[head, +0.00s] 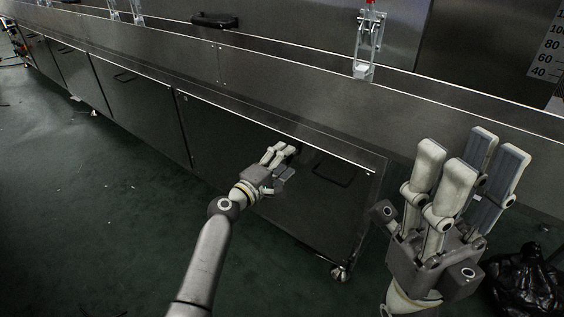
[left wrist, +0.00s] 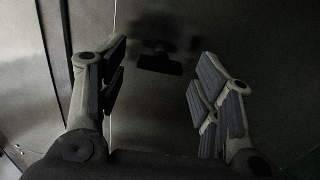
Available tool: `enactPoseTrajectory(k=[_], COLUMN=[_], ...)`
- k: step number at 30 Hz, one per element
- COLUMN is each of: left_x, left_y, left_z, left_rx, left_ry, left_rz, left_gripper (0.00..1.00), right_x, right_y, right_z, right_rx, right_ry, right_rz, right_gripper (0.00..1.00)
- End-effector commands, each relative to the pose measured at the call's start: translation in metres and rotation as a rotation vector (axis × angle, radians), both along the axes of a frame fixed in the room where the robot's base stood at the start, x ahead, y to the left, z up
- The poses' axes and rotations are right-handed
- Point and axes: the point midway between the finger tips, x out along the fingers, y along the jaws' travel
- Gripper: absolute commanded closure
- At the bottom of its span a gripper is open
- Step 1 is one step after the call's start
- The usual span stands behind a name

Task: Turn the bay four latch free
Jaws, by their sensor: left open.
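No bay number is readable. My right gripper (head: 470,165) is raised at the right with its fingers apart and nothing between them.
The row of lower doors runs off to the upper left. A bar handle (head: 334,174) sits right of my left gripper. A metal clamp with a red tip (head: 367,45) is on the upper wall. A black bag (head: 524,281) lies at lower right. The green floor (head: 85,215) at left is mostly clear.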

Motion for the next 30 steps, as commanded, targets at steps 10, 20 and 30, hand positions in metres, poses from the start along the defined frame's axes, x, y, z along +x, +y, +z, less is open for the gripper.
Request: enactPoseTrajectory(k=[10,20,30], left_x=[-0.020,-0.065,-0.095], left_y=[0.015,0.048,0.069], left_z=[-0.001,-0.002,-0.001], left_rx=[0.002,0.003,0.001], left_ry=[0.000,0.001,0.001], left_rz=[0.001,0.001,0.000], left_gripper=[0.41,0.41,0.41], right_x=[0.000,0.000,0.000], right_y=[0.000,0.000,0.000], right_z=[0.000,0.000,0.000], right_rx=[0.001,0.001,0.002], right_ry=[-0.002,-0.001,0.001], right_rz=[-0.001,0.000,0.000], right_gripper=[0.60,0.60,0.60])
